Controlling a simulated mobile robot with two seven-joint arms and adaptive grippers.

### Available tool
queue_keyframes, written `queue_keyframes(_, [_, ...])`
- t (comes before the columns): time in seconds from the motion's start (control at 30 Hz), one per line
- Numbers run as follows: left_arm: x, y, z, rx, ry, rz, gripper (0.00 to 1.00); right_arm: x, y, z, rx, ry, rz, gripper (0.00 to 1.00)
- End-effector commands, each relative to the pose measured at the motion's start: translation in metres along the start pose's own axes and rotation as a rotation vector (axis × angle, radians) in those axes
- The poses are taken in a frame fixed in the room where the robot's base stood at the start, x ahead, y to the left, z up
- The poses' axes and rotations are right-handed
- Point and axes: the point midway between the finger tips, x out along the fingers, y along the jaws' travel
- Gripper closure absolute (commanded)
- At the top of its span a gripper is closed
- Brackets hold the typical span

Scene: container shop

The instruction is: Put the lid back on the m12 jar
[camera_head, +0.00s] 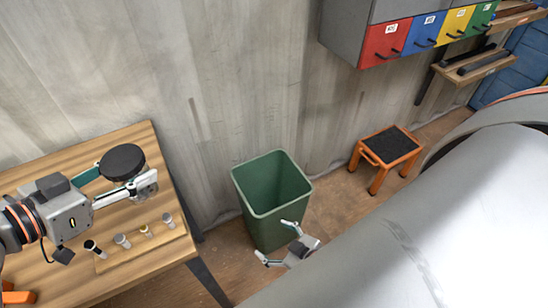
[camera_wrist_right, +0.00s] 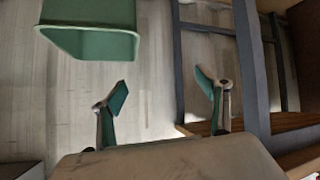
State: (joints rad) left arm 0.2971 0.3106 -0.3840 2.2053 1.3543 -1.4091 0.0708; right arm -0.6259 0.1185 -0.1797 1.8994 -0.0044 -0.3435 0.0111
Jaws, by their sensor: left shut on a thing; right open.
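A black round lid (camera_head: 122,161) is at my left gripper (camera_head: 118,184) above the wooden table in the head view. The left gripper is shut on it, its fingers reaching around the lid's near side. I see no jar body under the lid and cannot tell whether one is hidden there. No m12 label is readable. My right gripper (camera_head: 281,242) is open and empty, low in front of the green bin. In the right wrist view, its two fingers (camera_wrist_right: 160,85) are spread apart with nothing between them.
Several small capped containers (camera_head: 122,241) stand in a row on a board on the wooden table (camera_head: 60,165). A green bin (camera_head: 271,185) stands right of the table; it also shows in the right wrist view (camera_wrist_right: 90,45). An orange stool (camera_head: 388,147) and coloured drawers (camera_head: 386,42) are farther right.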

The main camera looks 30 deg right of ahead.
Motion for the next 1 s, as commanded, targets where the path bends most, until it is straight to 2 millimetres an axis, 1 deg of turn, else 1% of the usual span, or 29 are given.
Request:
queue_keyframes(0.03, [0.0, 0.0, -0.002, 0.001, 0.003, 0.0, 1.0, -0.005, -0.001, 0.008, 0.003, -0.021, -0.003, 0.25])
queue_keyframes(0.17, [0.0, 0.0, -0.002, 0.001, 0.003, 0.0, 1.0, -0.01, -0.002, 0.017, 0.006, -0.043, -0.008, 0.25])
queue_keyframes(0.77, [-0.001, 0.0, -0.002, 0.0, 0.004, -0.002, 1.0, -0.009, -0.002, 0.017, 0.006, -0.041, -0.008, 0.25])
queue_keyframes(0.87, [-0.003, -0.004, -0.003, -0.008, 0.005, -0.022, 1.0, -0.009, -0.002, 0.016, 0.006, -0.041, -0.008, 0.25])
queue_keyframes(0.97, [-0.009, -0.016, -0.006, -0.03, 0.007, -0.077, 1.0, -0.009, -0.002, 0.016, 0.006, -0.041, -0.008, 0.25])
queue_keyframes(1.0, [-0.013, -0.023, -0.006, -0.044, 0.007, -0.108, 1.0, -0.009, -0.002, 0.016, 0.006, -0.041, -0.008, 0.25])
